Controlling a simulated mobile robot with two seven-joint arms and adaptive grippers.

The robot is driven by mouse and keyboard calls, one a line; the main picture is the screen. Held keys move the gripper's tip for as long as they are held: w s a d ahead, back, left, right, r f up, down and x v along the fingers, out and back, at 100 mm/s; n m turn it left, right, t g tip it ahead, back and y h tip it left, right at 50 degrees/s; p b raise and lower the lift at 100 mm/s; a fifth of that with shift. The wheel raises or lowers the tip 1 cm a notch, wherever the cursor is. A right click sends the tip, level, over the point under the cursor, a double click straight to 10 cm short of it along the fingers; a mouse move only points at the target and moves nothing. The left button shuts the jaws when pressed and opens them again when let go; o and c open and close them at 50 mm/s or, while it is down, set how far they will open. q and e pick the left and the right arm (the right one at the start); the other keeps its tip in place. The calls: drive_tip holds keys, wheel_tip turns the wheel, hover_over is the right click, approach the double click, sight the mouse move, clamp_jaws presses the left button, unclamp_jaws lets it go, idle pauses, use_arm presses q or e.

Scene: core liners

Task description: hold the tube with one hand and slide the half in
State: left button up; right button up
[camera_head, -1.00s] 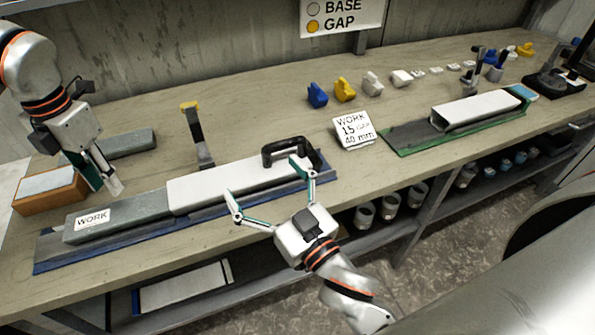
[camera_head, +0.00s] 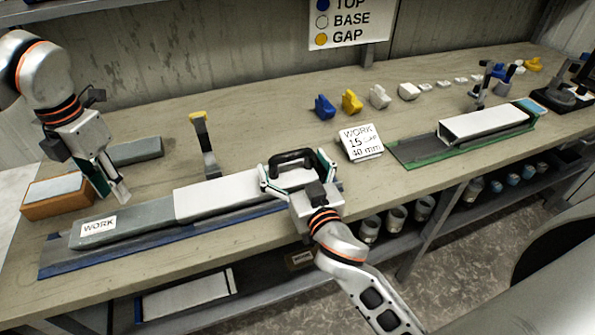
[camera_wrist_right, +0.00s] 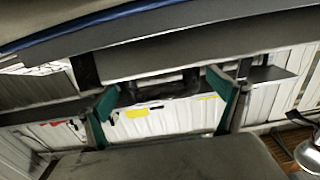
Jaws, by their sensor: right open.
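A long grey tube (camera_head: 140,221) with a WORK label lies on a blue-edged base (camera_head: 60,260) at the bench's front left. The white half (camera_head: 225,195) lies in line with it, its left end meeting or overlapping the grey part; I cannot tell which. A black handle (camera_head: 291,157) rises near the white half's right end. My right gripper (camera_head: 294,166) is open, its teal fingers at either side of the handle. In the right wrist view the dark handle (camera_wrist_right: 160,90) shows between the spread fingers. My left gripper (camera_head: 110,190) is near the tube's left end, apart from it.
A clamp-like post (camera_head: 206,145) with a yellow top stands behind the tube. An orange-sided block (camera_head: 55,205) and a grey block (camera_head: 136,151) lie at the left. A WORK sign (camera_head: 360,141) and a second white piece on a green base (camera_head: 420,158) stand to the right.

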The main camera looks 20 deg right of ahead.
drive_tip(key=shift+w, duration=0.35)
drive_tip(key=c, duration=1.5)
drive_tip(key=shift+r, duration=0.15)
use_arm(q)
drive_tip(key=o, duration=1.1)
drive_tip(key=shift+a, duration=0.15)
drive_tip(key=m, duration=1)
hover_over(92, 228)
drive_tip(key=shift+m, duration=0.3)
drive_tip(key=shift+f, duration=4)
